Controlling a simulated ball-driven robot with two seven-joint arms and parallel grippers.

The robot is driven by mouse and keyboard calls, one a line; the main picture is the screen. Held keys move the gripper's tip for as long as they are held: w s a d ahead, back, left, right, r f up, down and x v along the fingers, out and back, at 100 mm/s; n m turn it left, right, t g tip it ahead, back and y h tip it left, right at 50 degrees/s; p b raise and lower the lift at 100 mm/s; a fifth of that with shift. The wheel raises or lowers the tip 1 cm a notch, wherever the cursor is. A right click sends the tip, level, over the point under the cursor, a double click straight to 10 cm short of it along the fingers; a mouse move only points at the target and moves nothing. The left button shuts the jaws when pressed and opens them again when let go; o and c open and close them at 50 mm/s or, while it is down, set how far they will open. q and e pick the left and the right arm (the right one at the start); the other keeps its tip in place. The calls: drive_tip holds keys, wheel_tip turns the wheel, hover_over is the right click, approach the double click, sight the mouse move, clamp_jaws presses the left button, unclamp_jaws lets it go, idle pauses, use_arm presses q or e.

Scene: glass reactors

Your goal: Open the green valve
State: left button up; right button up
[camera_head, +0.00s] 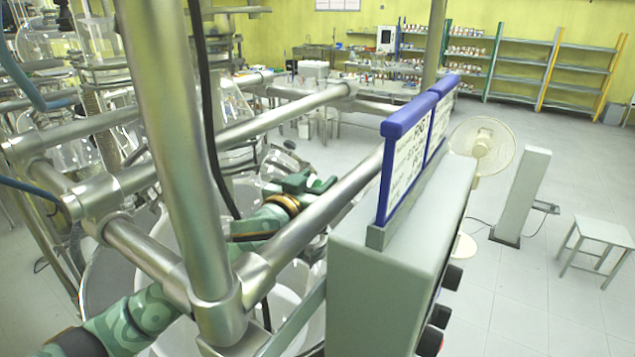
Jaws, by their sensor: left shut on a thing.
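My left arm comes in from the lower left, passes behind the metal frame tubes and ends at my left gripper (310,182). The gripper is shut on the green valve (319,184), a small bright green piece at its fingertips beside the glassware. The fingers and the tube in front hide much of the valve, so I cannot tell its exact turn angle. My right gripper is not in view.
A thick upright metal tube (178,140) and a slanting tube (325,195) cross close in front of my left arm. A grey control box (385,285) with blue-framed signs (407,150) stands to the right. A fan (482,145) and stool (600,235) stand on open floor beyond.

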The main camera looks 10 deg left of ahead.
use_arm(q)
drive_tip(key=n+y, duration=0.2)
drive_tip(key=y, duration=0.1)
drive_tip(key=shift+a+f+n+t+y+b, duration=0.1)
drive_tip(key=shift+n+t+y+b, duration=0.2)
drive_tip(key=shift+t, duration=0.1)
drive_tip(key=shift+a+n+y+b, duration=0.25)
drive_tip(key=shift+n+y+b, duration=0.5)
drive_tip(key=shift+y, duration=0.85)
drive_tip(key=shift+n, duration=0.25)
drive_tip(key=shift+r, duration=0.2)
drive_tip(key=o, duration=1)
drive_tip(key=shift+p, duration=0.3)
